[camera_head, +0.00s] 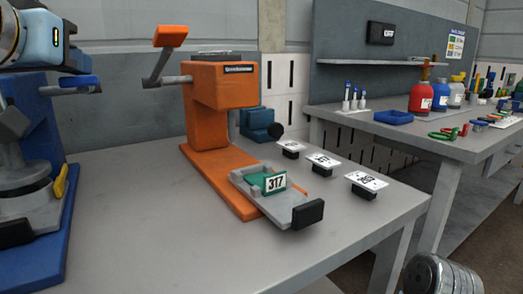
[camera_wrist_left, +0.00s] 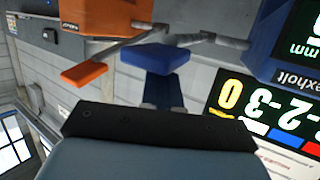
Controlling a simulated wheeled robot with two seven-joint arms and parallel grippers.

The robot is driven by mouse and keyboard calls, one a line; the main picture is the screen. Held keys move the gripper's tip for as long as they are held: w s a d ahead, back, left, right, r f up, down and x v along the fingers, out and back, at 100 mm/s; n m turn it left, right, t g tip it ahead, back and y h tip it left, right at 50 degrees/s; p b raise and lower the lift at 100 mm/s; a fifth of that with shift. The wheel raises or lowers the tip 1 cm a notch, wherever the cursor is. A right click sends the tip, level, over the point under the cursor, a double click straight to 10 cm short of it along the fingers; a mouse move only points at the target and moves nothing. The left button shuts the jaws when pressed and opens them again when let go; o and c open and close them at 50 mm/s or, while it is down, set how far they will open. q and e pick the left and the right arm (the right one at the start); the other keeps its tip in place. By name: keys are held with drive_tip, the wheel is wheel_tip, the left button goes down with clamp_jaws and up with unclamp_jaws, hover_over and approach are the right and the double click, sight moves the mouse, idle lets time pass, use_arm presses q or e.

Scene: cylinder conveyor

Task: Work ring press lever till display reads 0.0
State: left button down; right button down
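A blue press (camera_head: 40,245) stands at the left edge of the table; its lever ends in a blue handle (camera_head: 78,80). My left gripper (camera_head: 74,60) is just above this handle; contact cannot be told. In the left wrist view the blue handle (camera_wrist_left: 158,58) lies just beyond the dark gripper edge (camera_wrist_left: 155,128); the finger gap is hidden. An orange press (camera_head: 220,100) has a raised lever with an orange handle (camera_head: 170,36). In the left wrist view a dark display (camera_wrist_left: 265,110) with yellow and white digits appears turned over; its full reading is unclear. My right gripper is not in view.
A grey tray (camera_head: 290,212) with a green card reading 317 sits before the orange press. Several white-topped tags (camera_head: 366,181) stand to its right. A second bench (camera_head: 440,150) with bottles and tools is farther right. The table between the presses is clear.

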use_arm(q)
drive_tip(key=shift+f+b, duration=1.8)
drive_tip(key=shift+f, duration=0.6)
wheel_tip(320, 180, up, 11)
drive_tip(key=p, duration=1.1)
drive_tip(key=shift+r, duration=0.15)
wheel_tip(320, 180, up, 4)
